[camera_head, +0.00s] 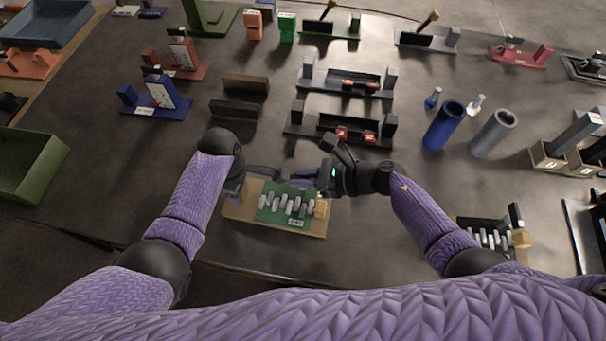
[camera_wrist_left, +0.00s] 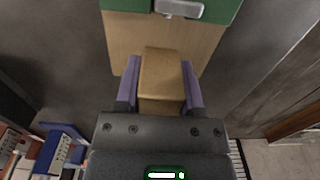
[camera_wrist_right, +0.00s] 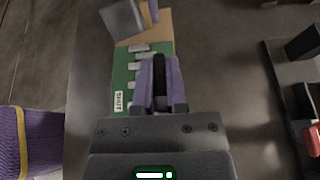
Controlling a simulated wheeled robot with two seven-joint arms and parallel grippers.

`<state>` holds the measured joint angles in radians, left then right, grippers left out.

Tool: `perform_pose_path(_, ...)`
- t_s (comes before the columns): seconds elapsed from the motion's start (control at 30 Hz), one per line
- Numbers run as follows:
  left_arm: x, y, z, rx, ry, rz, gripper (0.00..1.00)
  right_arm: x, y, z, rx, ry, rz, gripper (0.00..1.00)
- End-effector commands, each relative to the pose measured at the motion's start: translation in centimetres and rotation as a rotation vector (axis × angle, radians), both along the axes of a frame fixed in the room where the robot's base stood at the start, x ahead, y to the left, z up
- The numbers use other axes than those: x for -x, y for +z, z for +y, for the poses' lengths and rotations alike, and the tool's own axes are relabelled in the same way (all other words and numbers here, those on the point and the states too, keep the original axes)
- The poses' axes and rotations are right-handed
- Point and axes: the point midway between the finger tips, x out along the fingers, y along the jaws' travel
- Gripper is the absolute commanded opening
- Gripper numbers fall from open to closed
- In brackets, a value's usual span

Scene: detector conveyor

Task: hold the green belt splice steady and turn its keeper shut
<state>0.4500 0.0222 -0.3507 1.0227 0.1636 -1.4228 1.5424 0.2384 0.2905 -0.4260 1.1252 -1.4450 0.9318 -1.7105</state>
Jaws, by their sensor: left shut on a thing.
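The green belt splice (camera_head: 285,205) with a row of several grey pins sits on a wooden base (camera_head: 262,223). My left gripper (camera_wrist_left: 160,85) is shut on a wooden block (camera_wrist_left: 162,70) at one end of that base. My right gripper (camera_wrist_right: 161,85) is over the splice's other end, its purple fingers on either side of a narrow black piece (camera_wrist_right: 160,72), probably the keeper's handle. I cannot tell whether they press on it. A white label reading SHUT (camera_wrist_right: 118,101) shows on the green plate. In the head view the grippers hide the splice's far edge.
A second pinned fixture (camera_head: 492,238) stands at the right near the table's front edge. Black racks (camera_head: 340,128) stand behind the grippers. Blue (camera_head: 443,126) and grey (camera_head: 492,134) cylinders are further right. A green bin (camera_head: 28,165) is at the left.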

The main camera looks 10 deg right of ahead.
Motion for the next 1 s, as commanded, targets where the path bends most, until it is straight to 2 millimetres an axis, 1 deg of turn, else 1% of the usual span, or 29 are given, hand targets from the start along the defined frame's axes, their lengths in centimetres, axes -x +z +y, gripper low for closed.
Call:
perform_pose_path(0.37, -0.01, 0.03, -0.01, 0.000, -0.001, 0.000, 0.00, -0.01, 0.01, -0.04, 0.001, -0.005, 0.000, 0.00)
perform_pose_path(0.57, -0.01, 0.03, -0.01, 0.000, -0.001, 0.000, 0.00, 0.03, -0.08, -0.05, 0.004, -0.059, 0.001, 0.00)
perform_pose_path(0.77, 0.01, 0.02, -0.02, 0.000, -0.002, 0.000, 0.00, 0.07, -0.09, -0.05, 0.004, -0.194, 0.001, 0.00)
perform_pose_path(1.0, 0.00, 0.02, -0.02, 0.000, -0.003, 0.000, 0.00, 0.11, -0.17, -0.07, 0.009, -0.399, 0.003, 0.00)
